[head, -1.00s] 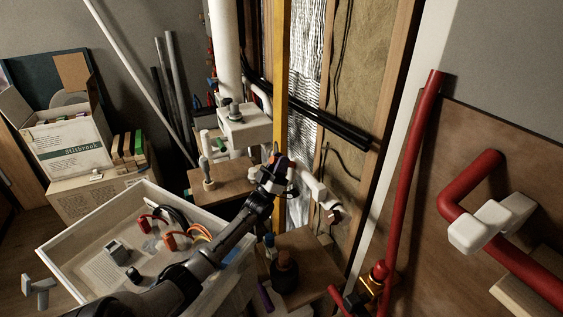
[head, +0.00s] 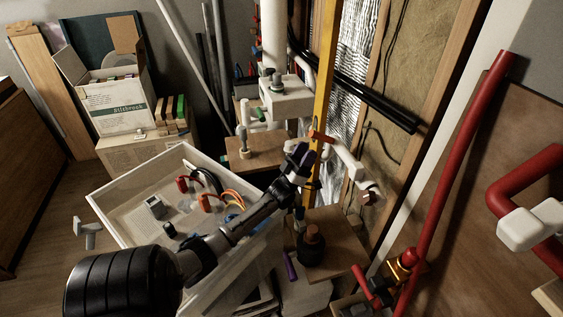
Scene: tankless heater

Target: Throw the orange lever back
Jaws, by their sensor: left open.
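The orange lever (head: 322,137) shows in the head view at the upper left end of a white pipe (head: 346,161), in front of the yellow upright (head: 327,75). My left gripper (head: 312,162) is open, just below and to the left of the lever. Its fingers are small and dark here, and I cannot tell whether one touches the lever. Nothing shows between the fingers. My right gripper is not in view.
A white tray (head: 104,206) with cables and tools lies beneath my left arm. A wooden block (head: 340,262) bears a dark round fitting (head: 311,247). Red pipes (head: 455,180) stand at the right. Black pipes (head: 370,103) cross the wall behind.

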